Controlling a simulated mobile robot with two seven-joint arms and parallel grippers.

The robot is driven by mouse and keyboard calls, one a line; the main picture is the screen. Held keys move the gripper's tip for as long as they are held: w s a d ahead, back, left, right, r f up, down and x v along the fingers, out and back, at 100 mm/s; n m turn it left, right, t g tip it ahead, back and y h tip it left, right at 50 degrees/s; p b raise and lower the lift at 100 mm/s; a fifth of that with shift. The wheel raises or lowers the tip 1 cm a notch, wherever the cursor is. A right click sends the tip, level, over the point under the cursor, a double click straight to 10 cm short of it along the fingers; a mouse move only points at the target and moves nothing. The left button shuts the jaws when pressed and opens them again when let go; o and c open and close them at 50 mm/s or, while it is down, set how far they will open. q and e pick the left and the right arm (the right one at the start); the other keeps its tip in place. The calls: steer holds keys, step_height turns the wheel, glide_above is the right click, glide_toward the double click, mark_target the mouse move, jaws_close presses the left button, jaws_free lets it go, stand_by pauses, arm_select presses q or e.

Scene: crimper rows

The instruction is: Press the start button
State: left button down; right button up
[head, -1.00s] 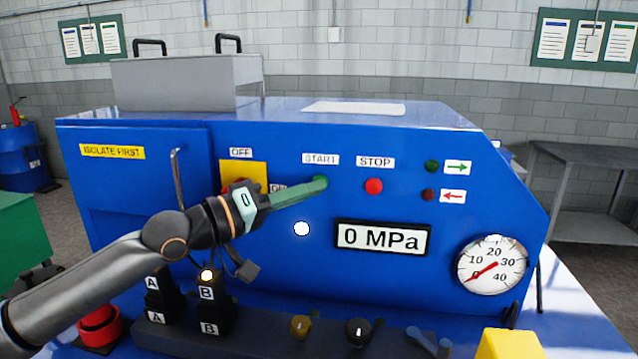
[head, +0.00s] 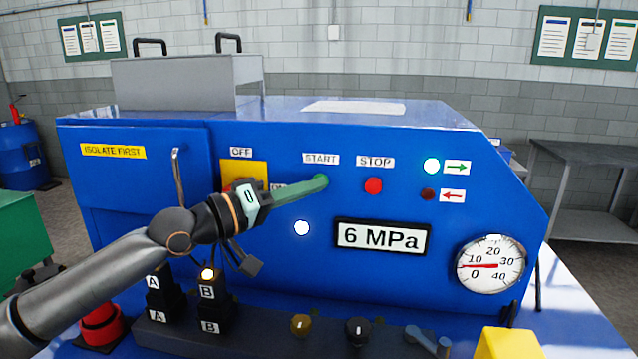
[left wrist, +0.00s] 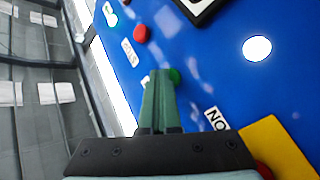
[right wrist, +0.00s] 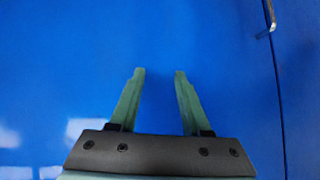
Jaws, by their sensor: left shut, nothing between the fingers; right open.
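The green start button (left wrist: 174,76) sits on the blue panel under the START label (head: 321,159). In the head view my left fingers cover most of it. My left gripper (head: 321,183) is shut and empty, with its fingertips at the button; it also shows in the left wrist view (left wrist: 161,76). The display (head: 382,237) reads 6 MPa. The gauge (head: 491,264) needle points near 10. The green arrow lamp (head: 432,166) is lit. My right gripper (right wrist: 159,72) is open and empty, facing a plain blue surface in the right wrist view.
The red stop button (head: 374,186) is to the right of the start button. The yellow switch plate (head: 243,170) is left of it, partly behind my left gripper. A lit white lamp (head: 302,228) is below. A metal door handle (head: 179,178) stands out at the left.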

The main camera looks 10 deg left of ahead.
arm_select(q)
steer(key=shift+s+p, duration=0.35)
steer(key=shift+s, duration=0.55)
steer(key=shift+s, duration=2.5)
steer(key=shift+f, duration=0.1)
